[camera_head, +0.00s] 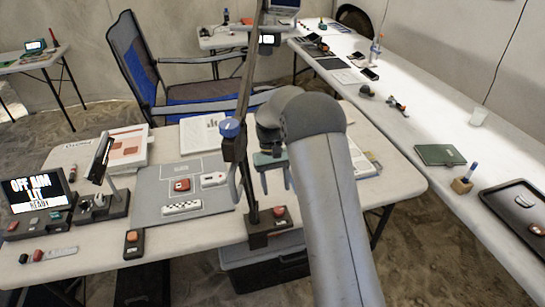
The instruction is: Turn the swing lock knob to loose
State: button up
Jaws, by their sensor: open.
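A dark upright post (251,185) stands on a base (262,228) at the front edge of the near table. A blue knob (229,128) sits on the left side of this post and looks like the swing lock knob. Its setting cannot be read from here. My gripper (275,186) is just right of the post and lower than the knob in the picture, with its fingers pointing down. The fingers are apart with nothing seen between them. The gripper appears apart from the knob. My arm hides part of the table behind it.
A grey mat (150,212) with small pieces lies left of the post. A small screen (35,190) and a dark stand (100,207) are farther left. A blue folding chair (135,60) is behind the table. A long white table (420,115) with several items runs along the right.

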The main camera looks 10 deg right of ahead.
jog(key=v, duration=1)
jog(key=shift+w+r, duration=0.2)
jog(key=shift+r, duration=0.1)
jog(key=shift+d, duration=0.1)
